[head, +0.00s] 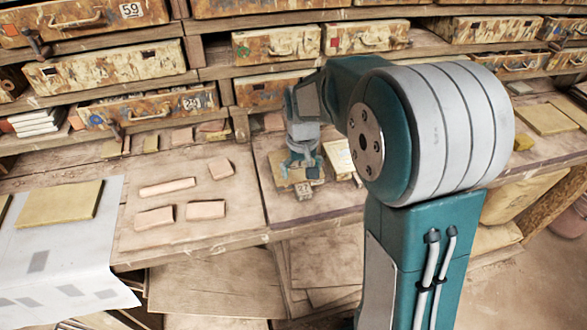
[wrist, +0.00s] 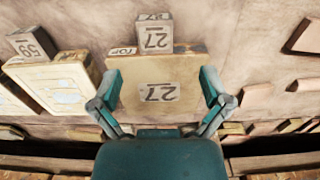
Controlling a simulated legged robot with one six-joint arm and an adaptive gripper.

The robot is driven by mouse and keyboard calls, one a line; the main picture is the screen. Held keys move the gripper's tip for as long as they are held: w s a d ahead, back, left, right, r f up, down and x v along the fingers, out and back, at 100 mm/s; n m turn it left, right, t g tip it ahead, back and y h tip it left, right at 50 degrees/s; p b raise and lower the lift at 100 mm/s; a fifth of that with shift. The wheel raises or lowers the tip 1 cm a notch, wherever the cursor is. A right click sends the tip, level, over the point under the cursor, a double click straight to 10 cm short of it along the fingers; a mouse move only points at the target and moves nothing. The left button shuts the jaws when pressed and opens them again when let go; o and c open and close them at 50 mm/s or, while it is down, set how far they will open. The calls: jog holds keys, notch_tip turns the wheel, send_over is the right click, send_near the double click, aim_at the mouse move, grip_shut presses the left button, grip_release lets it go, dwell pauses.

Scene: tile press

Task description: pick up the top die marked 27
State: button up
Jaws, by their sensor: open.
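In the wrist view, a flat tan die (wrist: 157,110) marked 27 lies between the two fingers of my gripper (wrist: 161,78). The fingers are spread, one on each side of it. Whether they touch its sides I cannot tell. A small grey block (wrist: 155,38), also marked 27, sits against the die's far edge in that picture. In the head view my gripper (head: 302,165) is low over the bench, and the small block (head: 303,191) shows just in front of it. My gripper hides most of the tan die there.
A pale-faced die (wrist: 55,82) lies to the left in the wrist view, with a block (wrist: 32,44) marked 59. In the head view several clay pieces (head: 167,187) lie left of my gripper. Drawers (head: 275,44) line the back.

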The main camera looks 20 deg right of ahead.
aim_at(303, 187)
jog(key=shift+d+f, duration=0.4)
jog(key=shift+f, duration=0.35)
jog(key=f, duration=0.4)
jog(key=shift+a+f, duration=0.2)
jog(key=shift+f, duration=0.05)
jog(key=shift+a+f, duration=0.15)
jog(key=shift+d, duration=0.2)
jog(key=c, duration=0.4)
grip_shut()
